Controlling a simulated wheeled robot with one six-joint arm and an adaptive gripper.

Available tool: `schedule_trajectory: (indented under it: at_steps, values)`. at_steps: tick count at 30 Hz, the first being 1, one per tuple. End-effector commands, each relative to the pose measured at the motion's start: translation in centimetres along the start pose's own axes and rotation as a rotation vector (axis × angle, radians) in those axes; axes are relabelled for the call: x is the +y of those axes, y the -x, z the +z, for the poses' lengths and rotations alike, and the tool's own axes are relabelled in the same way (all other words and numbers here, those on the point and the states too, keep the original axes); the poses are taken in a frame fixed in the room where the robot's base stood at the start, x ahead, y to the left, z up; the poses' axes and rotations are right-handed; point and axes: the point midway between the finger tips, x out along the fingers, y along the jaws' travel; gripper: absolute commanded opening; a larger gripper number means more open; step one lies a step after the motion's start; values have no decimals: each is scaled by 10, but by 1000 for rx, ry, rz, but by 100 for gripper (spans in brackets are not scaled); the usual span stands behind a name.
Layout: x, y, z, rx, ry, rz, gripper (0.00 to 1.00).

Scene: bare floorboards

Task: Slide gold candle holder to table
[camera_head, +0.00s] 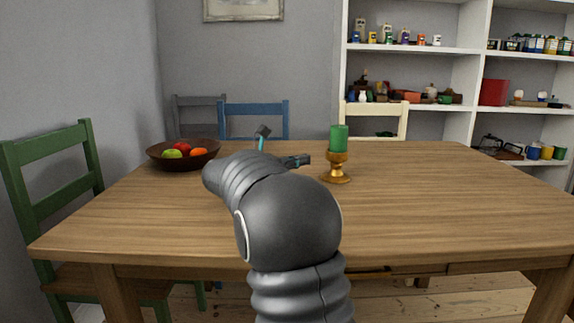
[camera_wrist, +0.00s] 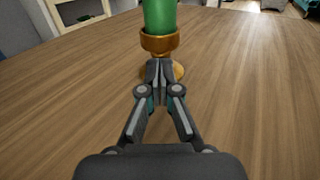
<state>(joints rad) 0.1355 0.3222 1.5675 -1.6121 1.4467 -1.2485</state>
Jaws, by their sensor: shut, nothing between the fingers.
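The gold candle holder (camera_head: 337,168) stands upright on the wooden table (camera_head: 420,205), with a green candle (camera_head: 339,138) in it. In the wrist view the holder (camera_wrist: 160,42) and the lower part of the candle (camera_wrist: 160,16) are straight ahead of my gripper (camera_wrist: 159,64). My gripper is shut and empty. Its fingertips overlap the holder's stem in that view; I cannot tell whether they touch it. In the head view my gripper (camera_head: 303,160) is just left of the holder, low over the table and partly hidden by my arm.
A brown bowl of fruit (camera_head: 155,152) stands at the table's left. Chairs stand around it: green (camera_head: 45,185) at left, blue (camera_head: 254,109) and cream (camera_head: 390,110) behind. Shelves (camera_head: 455,90) fill the back right. The table right of the holder is clear.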

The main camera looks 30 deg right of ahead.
Motion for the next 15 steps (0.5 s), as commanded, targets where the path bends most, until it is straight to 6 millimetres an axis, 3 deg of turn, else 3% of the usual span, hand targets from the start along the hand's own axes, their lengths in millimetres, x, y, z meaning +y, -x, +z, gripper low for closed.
schedule_trajectory:
  at_steps: [6, 15]
  values:
    - [-1, -40, -1, 0, 0, -5, 0]
    - [-1, -63, 0, 1, 1, -1, 0]
